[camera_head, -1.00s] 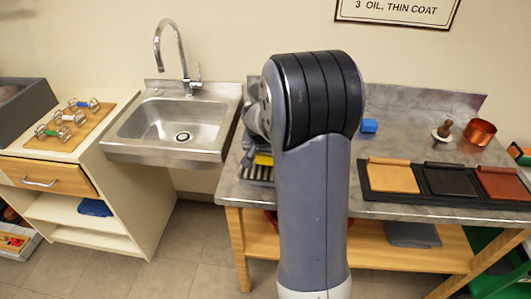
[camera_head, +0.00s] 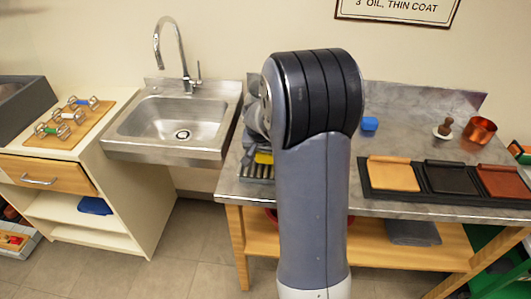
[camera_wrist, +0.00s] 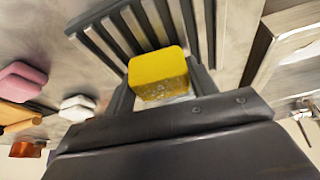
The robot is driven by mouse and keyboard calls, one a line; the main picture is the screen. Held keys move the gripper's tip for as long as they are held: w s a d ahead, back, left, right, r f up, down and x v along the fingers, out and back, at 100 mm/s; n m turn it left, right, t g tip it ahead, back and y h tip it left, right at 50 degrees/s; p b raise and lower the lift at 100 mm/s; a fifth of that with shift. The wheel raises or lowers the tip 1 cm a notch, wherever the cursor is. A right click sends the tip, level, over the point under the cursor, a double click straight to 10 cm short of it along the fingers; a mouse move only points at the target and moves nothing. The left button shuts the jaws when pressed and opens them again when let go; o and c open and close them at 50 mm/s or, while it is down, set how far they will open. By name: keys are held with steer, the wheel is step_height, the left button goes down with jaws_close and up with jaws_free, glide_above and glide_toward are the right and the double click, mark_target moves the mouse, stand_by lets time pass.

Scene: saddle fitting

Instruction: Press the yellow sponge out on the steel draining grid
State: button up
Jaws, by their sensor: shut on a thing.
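The yellow sponge (camera_wrist: 158,68) is between the jaws of my gripper (camera_wrist: 163,92) in the wrist view, with the slats of the steel draining grid (camera_wrist: 123,32) beyond it. My gripper is shut on the sponge. The sponge's near face looks speckled. In the head view the sponge (camera_head: 264,158) shows as a small yellow patch just left of my arm, over the grid (camera_head: 255,173) at the left end of the steel worktop. I cannot tell whether the sponge touches the grid. My arm hides much of the gripper there.
A steel sink (camera_head: 172,125) stands left of the worktop (camera_head: 410,120). A blue block (camera_head: 369,124) lies behind my arm. Leather panels on a dark tray (camera_head: 440,194), a brush (camera_head: 444,129) and a copper pot (camera_head: 479,131) stand at right. A pink block (camera_wrist: 22,80) and a white block (camera_wrist: 77,107) lie left of the grid.

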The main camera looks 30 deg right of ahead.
steer(key=shift+s+f+b, duration=0.15)
steer(key=shift+f+b, duration=0.35)
steer(key=shift+f, duration=0.1)
stand_by(1.4)
steer(key=shift+r, duration=0.1)
steer(key=shift+r+p, duration=2.3)
steer(key=shift+r, duration=1.3)
